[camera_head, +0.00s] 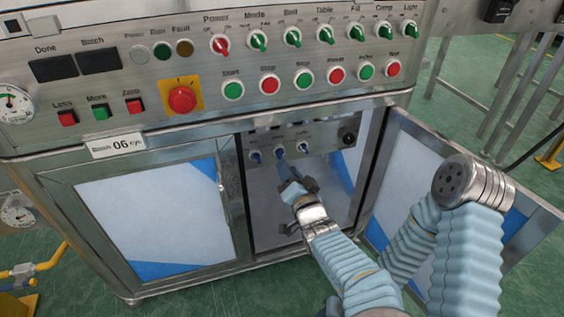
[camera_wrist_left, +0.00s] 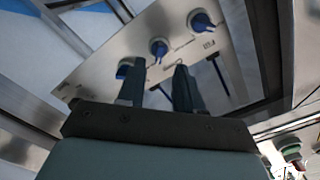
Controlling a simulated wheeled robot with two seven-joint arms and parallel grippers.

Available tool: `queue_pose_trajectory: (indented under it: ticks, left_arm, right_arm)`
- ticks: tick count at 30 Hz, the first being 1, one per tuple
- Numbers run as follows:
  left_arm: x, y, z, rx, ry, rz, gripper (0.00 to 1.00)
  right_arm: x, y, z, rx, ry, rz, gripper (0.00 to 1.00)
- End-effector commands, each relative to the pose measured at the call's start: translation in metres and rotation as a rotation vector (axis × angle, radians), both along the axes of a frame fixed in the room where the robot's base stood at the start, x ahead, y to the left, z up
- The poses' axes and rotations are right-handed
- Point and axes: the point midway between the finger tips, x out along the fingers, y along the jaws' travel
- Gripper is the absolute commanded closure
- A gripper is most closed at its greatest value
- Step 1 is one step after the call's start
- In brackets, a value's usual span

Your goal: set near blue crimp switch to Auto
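Three blue rotary switches sit in a row on a small metal panel inside the open cabinet: left (camera_head: 256,156), middle (camera_head: 280,153) and right (camera_head: 303,148). Their labels are too small to read surely in the head view. My left gripper (camera_head: 283,167) points at the middle switch from below. In the left wrist view its two fingers (camera_wrist_left: 160,72) are apart, with the middle switch (camera_wrist_left: 158,47) beyond the gap, not visibly gripped. Another switch (camera_wrist_left: 124,68) is partly hidden by a finger; the third (camera_wrist_left: 201,21) is clear. My right gripper is not in view.
A black knob (camera_head: 347,138) is on the same panel's right. The open cabinet door (camera_head: 385,190) stands right of the arm, and a closed door (camera_head: 150,215) is on the left. The main console (camera_head: 200,120) with red and green buttons overhangs the opening.

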Motion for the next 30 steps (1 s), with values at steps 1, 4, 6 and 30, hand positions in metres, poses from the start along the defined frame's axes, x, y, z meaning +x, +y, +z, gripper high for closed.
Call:
queue_pose_trajectory:
  ticks: [1, 4, 6, 30]
  left_arm:
    - [0.011, 0.004, -0.002, 0.001, 0.000, 0.001, 0.65]
    - [0.027, 0.009, -0.002, 0.002, 0.001, 0.001, 0.65]
    - [0.036, 0.012, -0.001, -0.001, 0.000, 0.001, 0.65]
    - [0.047, 0.015, 0.000, 0.000, 0.001, -0.001, 1.00]
  right_arm:
    - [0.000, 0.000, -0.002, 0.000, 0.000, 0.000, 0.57]
    - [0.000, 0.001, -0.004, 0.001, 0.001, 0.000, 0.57]
    - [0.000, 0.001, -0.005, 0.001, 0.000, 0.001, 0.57]
    - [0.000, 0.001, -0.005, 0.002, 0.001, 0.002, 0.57]
